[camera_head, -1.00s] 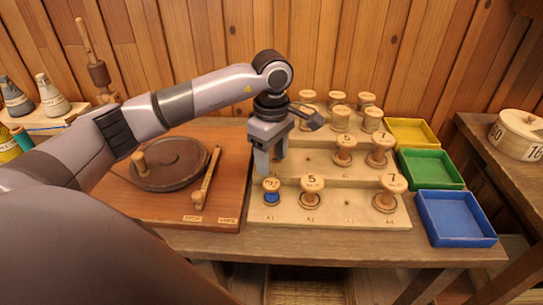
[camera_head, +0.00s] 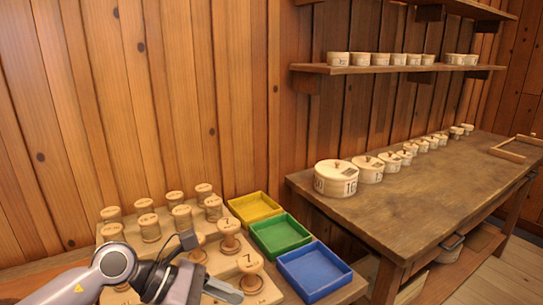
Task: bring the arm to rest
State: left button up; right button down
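My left arm comes in at the bottom left of the head view, and my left gripper (camera_head: 222,291) is low in front of the stepped spool rack (camera_head: 212,262). A grey finger shows pointing right, but the frame edge cuts the gripper off, so its opening cannot be told. No spool shows in it. Turned wooden spools stand upright on the rack, among them one marked 7 (camera_head: 250,269) close above the gripper and another (camera_head: 229,236) behind it. The arm hides part of the front of the rack. My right gripper is not in view.
Yellow (camera_head: 277,209), green (camera_head: 305,240) and blue (camera_head: 341,284) trays stand empty right of the rack. A side table (camera_head: 424,193) holds a row of round lidded boxes, the largest (camera_head: 335,188) nearest. A wall shelf (camera_head: 385,69) carries more boxes.

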pick_arm(q)
jog(key=s+d+r+n+t+h, duration=0.1)
jog(key=d+r+n+t+h, duration=0.2)
jog(key=d+r+n+h, duration=0.35)
jog(key=w+a+r+n+t, duration=0.2)
jog(key=a+r+n+t, duration=0.3)
jog(key=n+t, duration=0.6)
jog(key=s+a+f+n+y, duration=0.1)
jog(key=a+f+n+y, duration=0.7)
jog(key=n, duration=0.5)
jog(key=a+f+n+y, duration=0.55)
jog(key=n+y, duration=0.45)
jog(key=n, duration=0.3)
jog(key=s+a+f+n+g, duration=0.2)
jog(key=s+f+n+g, duration=0.35)
jog(key=s, duration=0.55)
jog(key=s+a+f+n+g, duration=0.2)
jog(key=s+f+g, duration=0.4)
jog(key=s+f, duration=0.3)
jog(key=w+d+f+t+h, duration=0.2)
jog(key=w+d+f+t, duration=0.1)
jog(key=w+f+t, duration=0.2)
notch_tip(320, 180, down, 3)
jog(key=shift+w+d+f+m+t, duration=0.2)
jog(key=shift+w+m+t, duration=0.1)
jog(key=shift+t, duration=0.75)
